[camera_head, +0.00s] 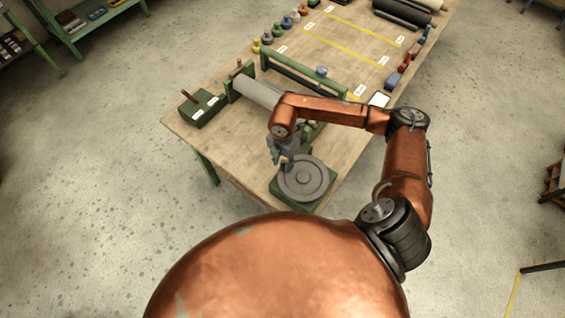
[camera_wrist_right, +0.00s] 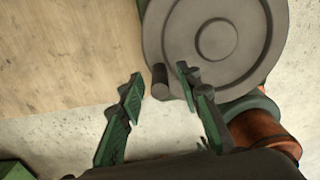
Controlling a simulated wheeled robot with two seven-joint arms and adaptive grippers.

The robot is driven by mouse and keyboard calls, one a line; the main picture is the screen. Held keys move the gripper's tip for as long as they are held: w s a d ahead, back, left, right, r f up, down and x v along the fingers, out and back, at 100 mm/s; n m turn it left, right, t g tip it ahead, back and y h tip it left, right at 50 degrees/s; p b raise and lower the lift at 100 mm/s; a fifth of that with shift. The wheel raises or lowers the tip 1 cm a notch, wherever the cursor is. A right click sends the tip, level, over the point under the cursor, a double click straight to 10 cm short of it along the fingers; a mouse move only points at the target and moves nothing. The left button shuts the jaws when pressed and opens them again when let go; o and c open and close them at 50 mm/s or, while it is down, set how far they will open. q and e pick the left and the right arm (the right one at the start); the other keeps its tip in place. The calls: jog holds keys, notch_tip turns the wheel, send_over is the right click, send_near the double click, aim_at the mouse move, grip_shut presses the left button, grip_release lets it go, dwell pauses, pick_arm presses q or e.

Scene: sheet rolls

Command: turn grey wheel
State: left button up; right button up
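The grey wheel (camera_head: 306,180) lies flat on a green base (camera_head: 277,190) at the table's near corner. In the right wrist view the wheel (camera_wrist_right: 190,30) fills the upper right, with a dark upright handle (camera_wrist_right: 160,82) at its rim. My right gripper (camera_head: 284,162) is at the wheel's left edge. In the wrist view its fingers (camera_wrist_right: 159,76) are open, one on each side of the handle, with gaps visible. Contact with the handle cannot be seen. My left gripper is not in view.
Behind the wheel, a grey roller (camera_head: 258,92) sits in a green frame on the wooden table (camera_head: 225,135). A green block with a peg (camera_head: 202,108) stands at the left. Coloured weights (camera_head: 267,38) and dark rolls (camera_head: 402,12) are farther back. Bare floor surrounds the table.

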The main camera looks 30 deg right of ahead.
jog(key=shift+f, duration=0.3)
jog(key=shift+c, duration=0.7)
grip_shut()
